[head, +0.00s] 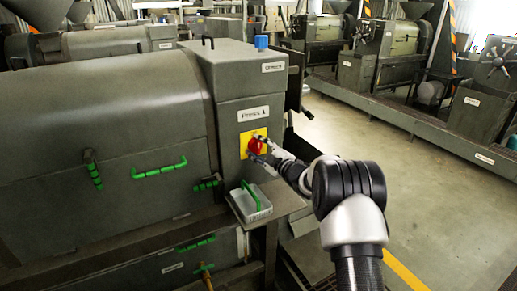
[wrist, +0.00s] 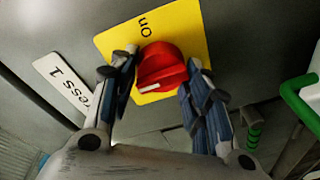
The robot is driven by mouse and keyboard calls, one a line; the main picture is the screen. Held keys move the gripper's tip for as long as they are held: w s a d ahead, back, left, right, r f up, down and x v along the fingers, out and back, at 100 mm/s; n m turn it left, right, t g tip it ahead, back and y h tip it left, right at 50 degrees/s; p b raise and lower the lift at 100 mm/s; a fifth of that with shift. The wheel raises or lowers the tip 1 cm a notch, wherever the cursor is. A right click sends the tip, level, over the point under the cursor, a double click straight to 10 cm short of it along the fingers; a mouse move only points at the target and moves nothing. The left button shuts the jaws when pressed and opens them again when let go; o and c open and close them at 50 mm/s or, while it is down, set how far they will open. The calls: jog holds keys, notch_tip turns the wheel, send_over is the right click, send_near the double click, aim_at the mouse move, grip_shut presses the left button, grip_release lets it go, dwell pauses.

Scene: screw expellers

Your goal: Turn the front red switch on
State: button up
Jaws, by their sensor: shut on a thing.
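The red switch (head: 255,145) sits on a yellow plate (head: 244,152) on the front of the grey cabinet marked "Press 1". In the wrist view the red knob (wrist: 162,68) lies between my two fingers, with a white mark on its lower edge. The word "On" shows on the yellow plate (wrist: 195,35) above the knob. My gripper (head: 262,150) is at the switch, its fingertips on either side of the knob; it also shows in the wrist view (wrist: 160,75). It is shut on the knob. The fingers cover part of the plate's sides.
A small tray (head: 236,208) with a green handle stands on a ledge below the switch. A "Press 1" label (head: 253,114) is above the plate. Green handles (head: 160,168) stick out from the machine at left. Open floor (head: 420,190) lies to the right.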

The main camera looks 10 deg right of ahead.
dwell(0.3)
jog(key=m+b, duration=0.1)
jog(key=m, duration=0.4)
jog(key=shift+d+t, duration=0.1)
jog(key=shift+t, duration=0.3)
jog(key=m+b, duration=0.1)
jog(key=m, duration=0.4)
jog(key=shift+t, duration=0.3)
jog(key=m, duration=0.5)
jog(key=shift+t+h+b, duration=0.3)
jog(key=shift+h+b, duration=0.05)
jog(key=shift+h, duration=0.05)
jog(key=shift+d+f+m+h, duration=0.1)
jog(key=shift+m+h, duration=0.4)
jog(key=shift+m, duration=1.7)
jog(key=o, duration=1)
jog(key=shift+w, duration=0.1)
jog(key=shift+o, duration=0.2)
